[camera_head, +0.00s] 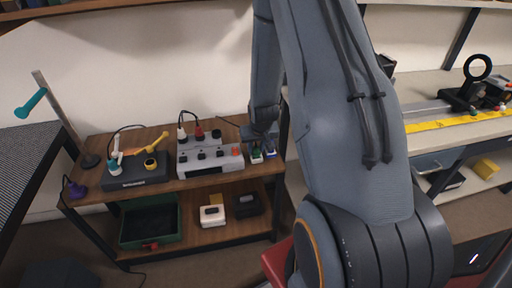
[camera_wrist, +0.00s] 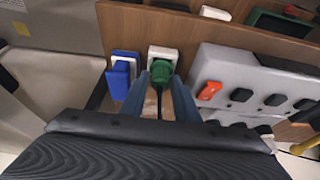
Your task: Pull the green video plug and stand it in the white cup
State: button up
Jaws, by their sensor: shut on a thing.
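The green video plug (camera_wrist: 161,73) sits at a white socket (camera_wrist: 163,53) on a wooden panel in the wrist view, with a dark cable running from it towards me. My gripper (camera_wrist: 161,84) is shut on the plug, one blue-grey finger on each side. In the head view the green plug (camera_head: 256,155) shows small at the right end of the wooden bench, below my gripper. Whether the plug is fully seated cannot be told. I cannot clearly pick out a white cup in either view.
A blue plug (camera_wrist: 122,77) in its own white socket is close to the left of my gripper. A grey switch box (camera_wrist: 255,80) with an orange switch stands close to the right. A green bin (camera_head: 151,222) and a white box (camera_head: 212,215) are on the lower shelf.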

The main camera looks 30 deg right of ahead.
jog(key=shift+f, duration=0.2)
jog(key=o, duration=1.3)
jog(key=shift+c, duration=0.2)
jog(key=shift+r, duration=0.1)
jog(key=v, duration=0.7)
jog(key=shift+s+r, duration=0.2)
jog(key=shift+r, duration=0.15)
jog(key=s+a+r+n+g, duration=0.1)
jog(key=s+a+r+g, duration=0.1)
jog(key=s+a+r, duration=0.4)
jog(key=s+a+r+n+g+y, duration=0.1)
jog(key=s+a+r+n, duration=0.1)
jog(key=s+a+r, duration=0.5)
jog(key=s+a, duration=0.3)
jog(key=s, duration=0.3)
jog(key=shift+s+a+g, duration=0.3)
jog(key=shift+s+g, duration=0.1)
